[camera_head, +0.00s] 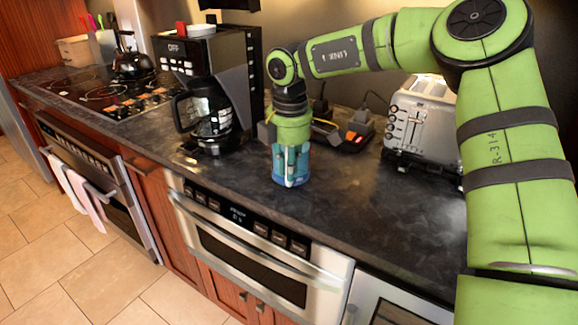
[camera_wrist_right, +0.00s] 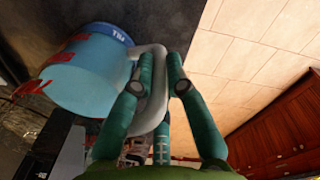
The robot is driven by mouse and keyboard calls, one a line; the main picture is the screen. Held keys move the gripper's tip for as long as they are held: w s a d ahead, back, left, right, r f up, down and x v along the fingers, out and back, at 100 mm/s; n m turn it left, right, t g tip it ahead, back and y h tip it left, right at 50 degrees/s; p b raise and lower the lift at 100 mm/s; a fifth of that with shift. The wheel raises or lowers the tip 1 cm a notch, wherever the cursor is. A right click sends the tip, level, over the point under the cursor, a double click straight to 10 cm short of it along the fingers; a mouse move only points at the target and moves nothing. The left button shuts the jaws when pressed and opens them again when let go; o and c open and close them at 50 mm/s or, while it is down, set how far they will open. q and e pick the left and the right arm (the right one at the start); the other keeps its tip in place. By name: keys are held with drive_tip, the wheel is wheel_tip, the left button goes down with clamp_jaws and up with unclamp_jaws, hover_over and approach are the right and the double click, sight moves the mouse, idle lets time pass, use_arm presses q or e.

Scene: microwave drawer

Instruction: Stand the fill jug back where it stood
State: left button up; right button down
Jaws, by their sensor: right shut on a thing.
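The fill jug (camera_head: 305,168) is light blue with a darker blue band. In the head view it is upright over the dark counter, in front of the coffee maker's right side, mostly behind my right gripper (camera_head: 290,178). In the right wrist view the jug (camera_wrist_right: 88,75) is at upper left, with lettering on its blue band and red marks on its side. My right gripper (camera_wrist_right: 160,68) is shut on the jug's pale grey handle (camera_wrist_right: 158,108). Whether the jug's base touches the counter I cannot tell. My left gripper is not in view.
A black coffee maker (camera_head: 222,85) with a glass carafe (camera_head: 207,118) stands left of the jug. A silver toaster (camera_head: 420,120) stands to the right, with a dark and orange device (camera_head: 350,134) behind. The counter (camera_head: 345,200) is clear right of the jug; its front edge is near.

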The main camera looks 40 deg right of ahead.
drive_tip(key=shift+w+r, duration=0.1)
drive_tip(key=shift+r, duration=0.05)
drive_tip(key=c, duration=1.2)
unclamp_jaws()
drive_tip(key=shift+o, duration=0.2)
drive_tip(key=shift+s, duration=0.2)
drive_tip(key=shift+w+r, duration=0.1)
drive_tip(key=shift+r, duration=0.2)
wheel_tip(320, 180, up, 11)
drive_tip(key=shift+s+a+r, duration=0.2)
drive_tip(key=shift+s, duration=0.2)
